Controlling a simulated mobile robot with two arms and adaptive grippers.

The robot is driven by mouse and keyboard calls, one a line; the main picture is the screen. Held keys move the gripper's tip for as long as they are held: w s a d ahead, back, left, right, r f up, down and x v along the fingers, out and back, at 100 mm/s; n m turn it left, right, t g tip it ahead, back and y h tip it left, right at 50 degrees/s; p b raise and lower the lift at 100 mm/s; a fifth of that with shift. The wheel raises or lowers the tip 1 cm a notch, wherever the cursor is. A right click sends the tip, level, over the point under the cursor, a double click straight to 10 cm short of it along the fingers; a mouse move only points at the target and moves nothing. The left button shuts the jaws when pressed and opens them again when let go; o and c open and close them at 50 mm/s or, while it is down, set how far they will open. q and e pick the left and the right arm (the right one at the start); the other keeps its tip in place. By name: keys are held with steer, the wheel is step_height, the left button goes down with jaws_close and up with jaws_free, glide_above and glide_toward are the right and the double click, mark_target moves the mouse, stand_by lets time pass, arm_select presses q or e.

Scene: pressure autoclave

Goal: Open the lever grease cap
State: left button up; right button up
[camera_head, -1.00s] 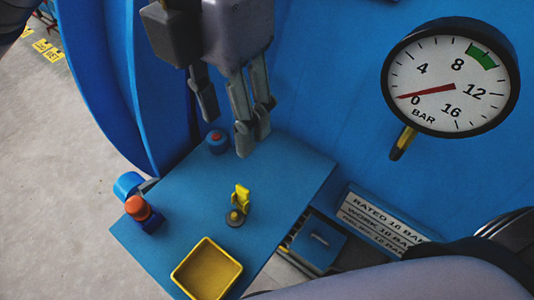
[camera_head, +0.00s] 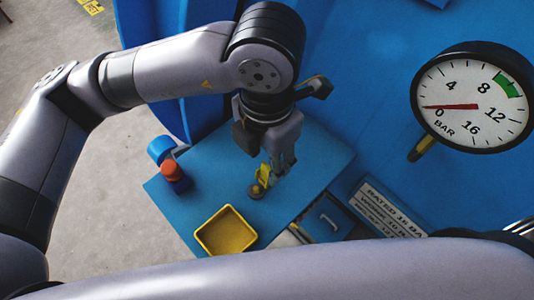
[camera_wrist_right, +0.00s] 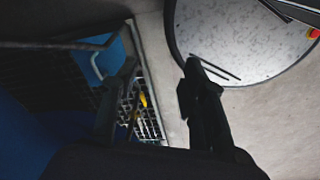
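The lever grease cap has a yellow lever (camera_head: 263,174) standing up from a small round base (camera_head: 256,191) on the blue shelf. My left gripper (camera_head: 280,168) points down at the shelf, right beside the lever. Its fingers partly overlap the lever in the head view, and I cannot tell whether they touch or grip it. My right gripper (camera_wrist_right: 158,88) shows in the right wrist view with its fingers apart and nothing between them. The right gripper is outside the head view.
On the blue shelf (camera_head: 215,197) are a yellow square tray (camera_head: 225,232) and an orange-red knob (camera_head: 170,168) on a blue body. A pressure gauge (camera_head: 474,99) stands at the right, its needle near 0. A rating plate (camera_head: 383,208) is below it. The right wrist view shows a wire basket (camera_wrist_right: 146,105).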

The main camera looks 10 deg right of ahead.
mark_target(264, 175)
arm_select(q)
step_height(264, 175, down, 2)
steer(key=shift+f, duration=0.25)
steer(key=shift+c, duration=0.4)
steer(key=c, duration=0.4)
jaws_close()
arm_select(e)
steer(key=shift+s+a+r, duration=0.15)
steer(key=shift+a+r, duration=0.15)
steer(key=shift+r, duration=0.1)
